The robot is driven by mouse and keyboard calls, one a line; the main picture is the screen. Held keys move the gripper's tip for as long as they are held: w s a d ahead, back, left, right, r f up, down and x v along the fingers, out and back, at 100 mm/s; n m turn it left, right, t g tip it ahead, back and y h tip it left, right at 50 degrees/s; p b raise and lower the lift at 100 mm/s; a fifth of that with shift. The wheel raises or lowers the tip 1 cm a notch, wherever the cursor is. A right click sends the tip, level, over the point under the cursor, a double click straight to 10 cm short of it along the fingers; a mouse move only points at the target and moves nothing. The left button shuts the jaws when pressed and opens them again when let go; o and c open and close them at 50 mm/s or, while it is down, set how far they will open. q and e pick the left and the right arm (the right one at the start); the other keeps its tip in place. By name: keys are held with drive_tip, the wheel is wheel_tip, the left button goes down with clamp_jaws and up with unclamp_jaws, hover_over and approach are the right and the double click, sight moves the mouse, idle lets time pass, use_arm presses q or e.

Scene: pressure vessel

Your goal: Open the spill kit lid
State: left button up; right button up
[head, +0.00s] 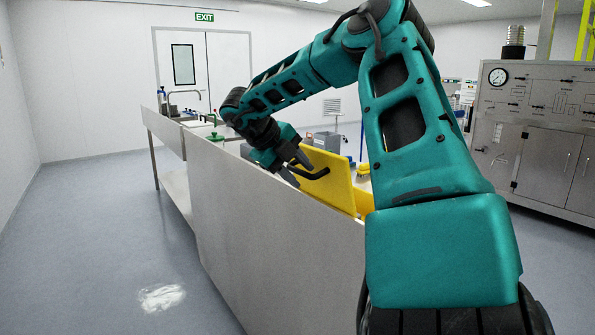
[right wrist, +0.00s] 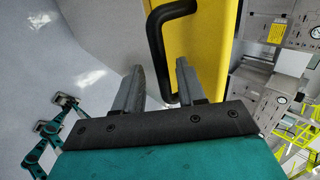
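The yellow spill kit lid (head: 335,186) stands raised and tilted at the far side of the metal counter panel in the head view. Its black handle (head: 312,174) faces my right gripper (head: 291,172). Part of the yellow kit body (head: 363,202) shows to the right of the lid, mostly hidden by my arm. In the right wrist view, my right gripper (right wrist: 159,80) has its two fingers apart. The black handle (right wrist: 157,50) on the yellow lid (right wrist: 210,45) runs down to between the fingertips; I cannot tell whether they touch it.
A long metal counter (head: 270,245) with a high side panel stands below my right arm. A sink tap (head: 190,98) is at its far end. A grey control cabinet (head: 540,130) stands at the right. The floor (head: 100,240) at the left is clear.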

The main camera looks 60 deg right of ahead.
drive_tip(key=v, duration=1.3)
drive_tip(key=shift+f, duration=0.1)
